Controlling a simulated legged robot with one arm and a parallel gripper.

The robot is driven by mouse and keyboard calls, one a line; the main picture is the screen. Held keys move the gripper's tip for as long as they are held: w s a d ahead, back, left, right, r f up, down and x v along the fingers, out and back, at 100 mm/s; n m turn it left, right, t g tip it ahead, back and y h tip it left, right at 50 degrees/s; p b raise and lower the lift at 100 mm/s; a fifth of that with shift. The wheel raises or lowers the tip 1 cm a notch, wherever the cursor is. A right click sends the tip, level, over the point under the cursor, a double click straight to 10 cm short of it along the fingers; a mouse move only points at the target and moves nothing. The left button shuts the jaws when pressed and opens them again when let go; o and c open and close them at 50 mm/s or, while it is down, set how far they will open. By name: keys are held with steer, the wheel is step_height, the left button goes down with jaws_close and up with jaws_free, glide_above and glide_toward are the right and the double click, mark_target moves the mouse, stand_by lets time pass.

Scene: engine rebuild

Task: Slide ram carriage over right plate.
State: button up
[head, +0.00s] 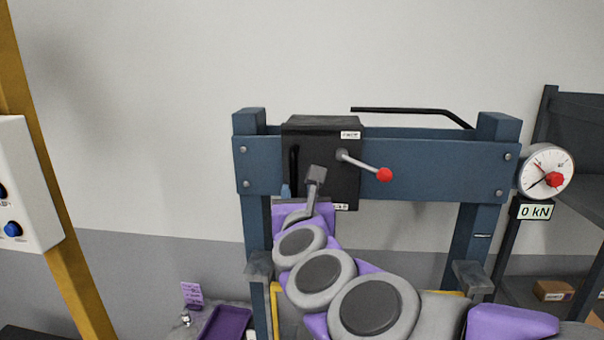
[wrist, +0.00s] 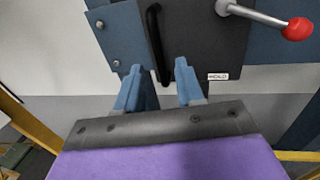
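The ram carriage (head: 325,135) is a black box at the left end of the blue crossbeam (head: 430,165) of a press. It has an upright black bar handle (head: 294,172) on its left side and a lever with a red knob (head: 384,174). In the wrist view, the carriage (wrist: 205,35) and its handle (wrist: 154,35) show close up. My gripper (wrist: 158,75) is open, with blue fingers either side of the handle's lower end and gaps showing; I cannot tell whether the handle is within finger depth. I cannot make out the right plate; my arm covers the lower press.
A round gauge (head: 546,170) and a "0 kN" display (head: 534,211) are at the right post. A dark shelf (head: 580,130) stands far right. A yellow post (head: 45,180) with a white control box (head: 25,190) is at left. The crossbeam right of the carriage is clear.

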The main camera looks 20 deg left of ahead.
mark_target(293, 178)
steer(key=x, duration=0.3)
steer(key=p+x, duration=0.1)
steer(key=x, duration=0.3)
steer(key=a+x, duration=0.1)
steer(key=x, duration=0.2)
steer(key=shift+a+f, duration=0.25)
steer(key=shift+s+a, duration=0.15)
steer(key=shift+a, duration=0.1)
steer(key=shift+d+r, duration=0.1)
steer(key=shift+d, duration=0.35)
steer(key=shift+c, duration=0.3)
steer(key=shift+d+r, duration=0.15)
steer(key=shift+d, duration=0.45)
steer(key=shift+c, duration=1.4)
steer(key=c, duration=0.3)
steer(key=shift+a, duration=0.3)
jaws_close()
